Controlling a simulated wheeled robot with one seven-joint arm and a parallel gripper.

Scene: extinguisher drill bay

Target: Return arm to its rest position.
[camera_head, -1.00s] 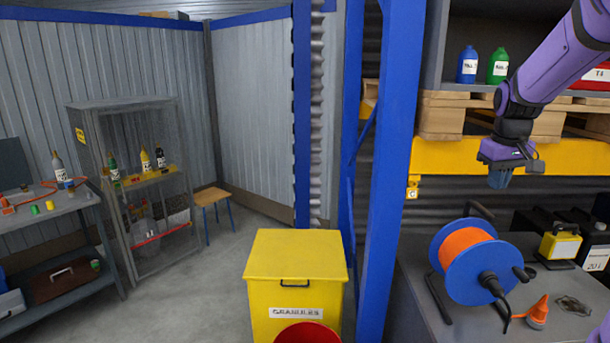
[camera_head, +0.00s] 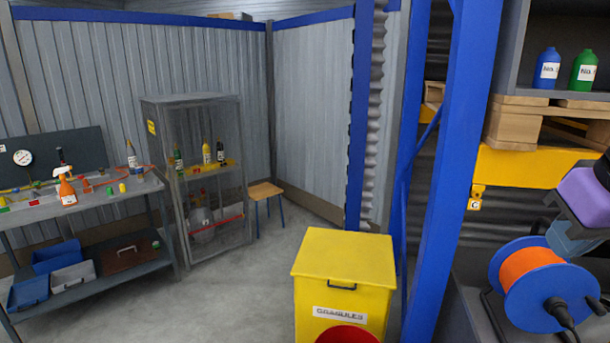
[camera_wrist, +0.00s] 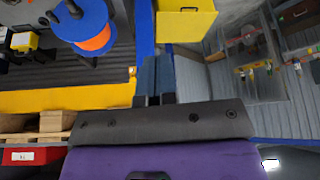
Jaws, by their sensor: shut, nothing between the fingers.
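My gripper (camera_head: 570,243) is at the right edge of the head view, its purple body partly cut off by the frame. Its blue-grey fingers show above the cable reel and overlap it in the picture. In the wrist view my gripper (camera_wrist: 154,85) has its fingers together with nothing between them. The rest of my arm is out of the head view.
A blue cable reel (camera_head: 540,292) with orange cable stands below my gripper. A blue post (camera_head: 455,160) and yellow beam (camera_head: 530,165) are close by. A yellow granules bin (camera_head: 345,265) stands mid-floor. Open floor (camera_head: 240,290) lies left of it.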

